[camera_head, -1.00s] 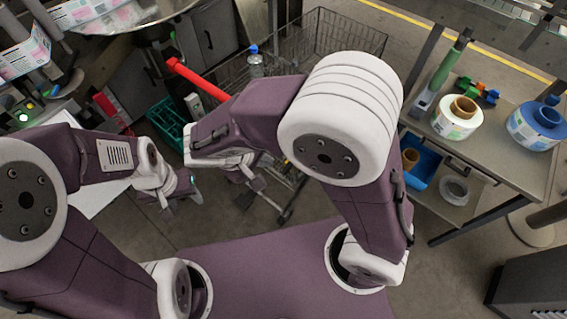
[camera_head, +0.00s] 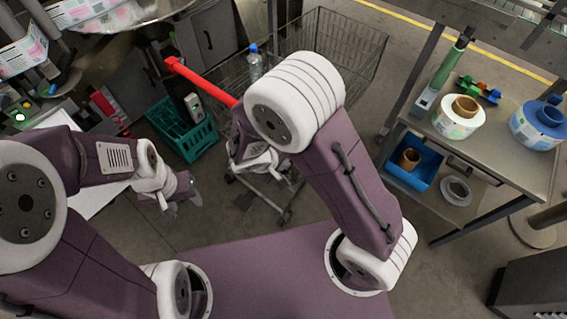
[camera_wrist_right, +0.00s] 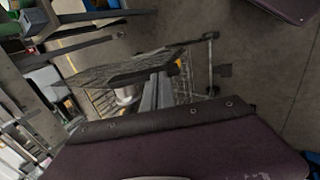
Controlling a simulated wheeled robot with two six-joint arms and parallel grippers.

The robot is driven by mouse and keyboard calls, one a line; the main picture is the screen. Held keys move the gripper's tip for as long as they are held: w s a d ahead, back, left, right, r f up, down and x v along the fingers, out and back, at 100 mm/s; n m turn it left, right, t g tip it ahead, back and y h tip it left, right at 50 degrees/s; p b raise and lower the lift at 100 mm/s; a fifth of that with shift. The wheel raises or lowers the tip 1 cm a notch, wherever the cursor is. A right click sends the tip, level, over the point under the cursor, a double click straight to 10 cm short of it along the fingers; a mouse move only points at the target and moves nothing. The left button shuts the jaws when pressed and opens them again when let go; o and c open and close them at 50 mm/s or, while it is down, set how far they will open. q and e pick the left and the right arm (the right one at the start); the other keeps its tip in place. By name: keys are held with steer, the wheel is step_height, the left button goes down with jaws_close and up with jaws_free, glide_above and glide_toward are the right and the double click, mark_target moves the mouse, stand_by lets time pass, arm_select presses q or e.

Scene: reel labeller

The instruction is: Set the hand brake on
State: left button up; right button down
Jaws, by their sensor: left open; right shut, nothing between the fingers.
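A wire trolley (camera_head: 350,50) with a red push bar (camera_head: 203,82) stands ahead of me. I cannot make out a hand brake lever for certain in either view. My right gripper (camera_head: 256,170) is beside the near end of the red bar, low against the trolley's near side, and partly hidden by my own arm. In the right wrist view my right gripper (camera_wrist_right: 157,80) is shut and empty, pointing toward the wire basket. Whether it touches the trolley cannot be told. My left gripper (camera_head: 182,203) is open and empty above the floor at the left.
A clear bottle with a blue cap (camera_head: 255,62) is in the trolley. A green crate (camera_head: 183,135) is left of it. At the right, a bench (camera_head: 500,150) carries a white reel (camera_head: 458,122) and a blue reel (camera_head: 540,122), with a blue bin (camera_head: 412,165) below. Floor between is clear.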

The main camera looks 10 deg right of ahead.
mark_target(288, 171)
steer(key=shift+f+b, duration=0.3)
steer(key=shift+b, duration=0.25)
step_height(288, 171, down, 4)
steer(key=t+h+b, duration=0.2)
steer(key=h+b, duration=0.1)
steer(key=b, duration=0.9)
steer(key=shift+f+t+h, duration=0.1)
steer(key=shift+t+h, duration=0.2)
steer(key=shift+t, duration=0.1)
steer(key=t+h+b, duration=0.1)
steer(key=b, duration=0.2)
steer(key=w+d+f+t+h+b, duration=0.1)
steer(key=b, duration=0.2)
steer(key=f+t+h+b, duration=0.1)
steer(key=b, duration=0.2)
steer(key=shift+w+d+f+h+b, duration=0.15)
steer(key=shift+d+f+h+b, duration=0.15)
steer(key=shift+h+b, duration=0.1)
steer(key=shift+w+d+f+t+h+b, duration=0.1)
steer(key=shift+w+d+t+h+b, duration=0.3)
steer(key=shift+h+b, duration=0.4)
steer(key=shift+d+f+b, duration=0.1)
steer(key=shift+d+b, duration=0.15)
steer(key=shift+b, duration=0.2)
steer(key=shift+w, duration=0.1)
